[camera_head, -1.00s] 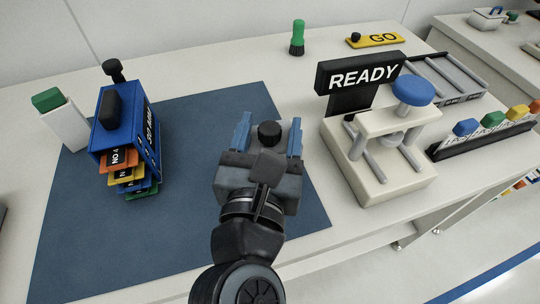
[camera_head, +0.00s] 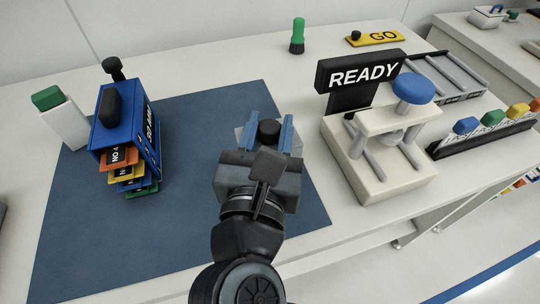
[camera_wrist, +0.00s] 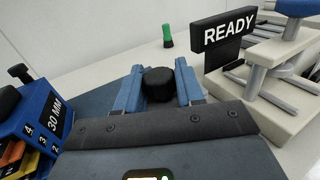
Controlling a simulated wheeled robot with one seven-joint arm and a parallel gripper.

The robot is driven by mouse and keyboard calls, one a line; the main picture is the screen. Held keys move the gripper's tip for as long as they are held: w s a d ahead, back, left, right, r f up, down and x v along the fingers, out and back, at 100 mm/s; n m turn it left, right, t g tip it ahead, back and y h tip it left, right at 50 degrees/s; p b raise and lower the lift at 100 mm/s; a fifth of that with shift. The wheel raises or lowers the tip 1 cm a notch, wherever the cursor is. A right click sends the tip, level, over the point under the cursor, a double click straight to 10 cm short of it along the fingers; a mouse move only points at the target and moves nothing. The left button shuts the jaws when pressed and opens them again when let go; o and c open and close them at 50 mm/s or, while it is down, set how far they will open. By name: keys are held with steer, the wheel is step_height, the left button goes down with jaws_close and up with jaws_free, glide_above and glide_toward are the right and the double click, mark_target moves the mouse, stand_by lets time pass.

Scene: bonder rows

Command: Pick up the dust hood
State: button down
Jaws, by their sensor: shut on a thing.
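The dust hood shows mainly as its round black knob (camera_head: 269,130), over the blue mat (camera_head: 200,215). Pale edges of its body show beside my fingers; the rest is hidden by my gripper. My gripper (camera_head: 270,121) has its two blue fingers closed in on the knob, one on each side. In the wrist view the knob (camera_wrist: 158,84) sits between the fingertips. I cannot tell whether the hood touches the mat.
A blue magazine (camera_head: 122,125) with coloured slides and a white block with a green top (camera_head: 62,118) stand left. A press (camera_head: 380,165) with a READY sign (camera_head: 362,72) stands right. A green-topped bottle (camera_head: 297,36) stands at the back.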

steer(key=shift+r, duration=0.15)
steer(key=shift+r, duration=0.5)
step_height(320, 180, up, 3)
steer(key=shift+f, duration=0.15)
steer(key=s+d+r+p, duration=0.6)
steer(key=d+r, duration=0.1)
steer(key=d, duration=0.3)
steer(key=shift+s, duration=0.1)
